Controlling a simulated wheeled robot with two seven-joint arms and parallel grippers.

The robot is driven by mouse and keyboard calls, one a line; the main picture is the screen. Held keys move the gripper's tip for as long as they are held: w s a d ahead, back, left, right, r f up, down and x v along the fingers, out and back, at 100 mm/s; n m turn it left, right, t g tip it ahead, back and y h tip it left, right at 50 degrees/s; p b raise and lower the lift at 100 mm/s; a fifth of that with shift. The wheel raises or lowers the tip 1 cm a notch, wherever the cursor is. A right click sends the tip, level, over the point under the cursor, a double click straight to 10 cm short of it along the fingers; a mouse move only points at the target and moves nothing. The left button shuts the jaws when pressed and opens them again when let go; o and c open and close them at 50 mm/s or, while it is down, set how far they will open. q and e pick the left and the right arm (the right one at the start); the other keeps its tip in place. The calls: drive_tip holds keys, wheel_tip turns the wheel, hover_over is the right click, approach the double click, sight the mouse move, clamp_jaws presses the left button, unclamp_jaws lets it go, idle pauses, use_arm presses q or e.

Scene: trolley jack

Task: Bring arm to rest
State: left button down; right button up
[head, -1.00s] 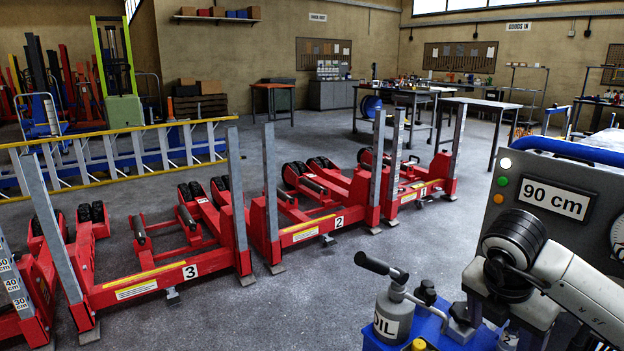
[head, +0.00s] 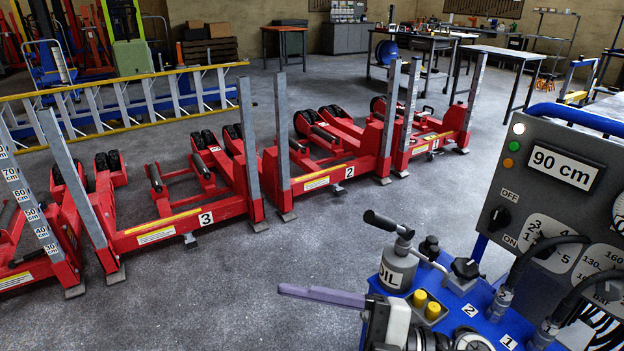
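What appears to be my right gripper (head: 322,296) is at the bottom centre, in front of the blue control cart (head: 455,320). A long purple-grey finger-like part points left over bare floor, joined to a black and white body (head: 392,322). Only one such part shows, so I cannot tell whether it is open or shut. I see nothing held in it. The rest of this arm is mostly cut off by the lower edge. My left gripper is not in view. The control panel (head: 505,222) on the cart has a display (head: 562,167) reading 90 cm and a black OFF/ON knob (head: 497,219).
The cart carries an oil can (head: 397,268), yellow caps, valves and hoses close to my arm. Red wheel lifts with grey posts, including number 3 (head: 175,230) and number 2 (head: 325,178), stand beyond. Grey floor (head: 230,300) is clear left of the cart.

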drive_tip(key=w+d+f+m+t+h+p, duration=0.1)
drive_tip(key=w+d+f+m+t+h, duration=0.2)
drive_tip(key=d+m+t+h, duration=0.45)
drive_tip(key=w+d+f+m+t+h+p, duration=0.1)
drive_tip(key=w+d+f+m+t+h, duration=0.25)
drive_tip(key=m, duration=0.75)
drive_tip(key=s+d+f+m+g+h+p, duration=0.1)
drive_tip(key=s+d+f+m+g+h, duration=0.1)
drive_tip(key=s+f, duration=0.6)
drive_tip(key=s+d+f+m+g+h+p, duration=0.1)
drive_tip(key=s+d+f+m+g, duration=0.3)
drive_tip(key=s+f, duration=0.5)
wheel_tip(320, 180, down, 2)
drive_tip(key=shift+d+f+h, duration=0.15)
drive_tip(key=shift+d+h, duration=0.3)
drive_tip(key=shift+h, duration=0.45)
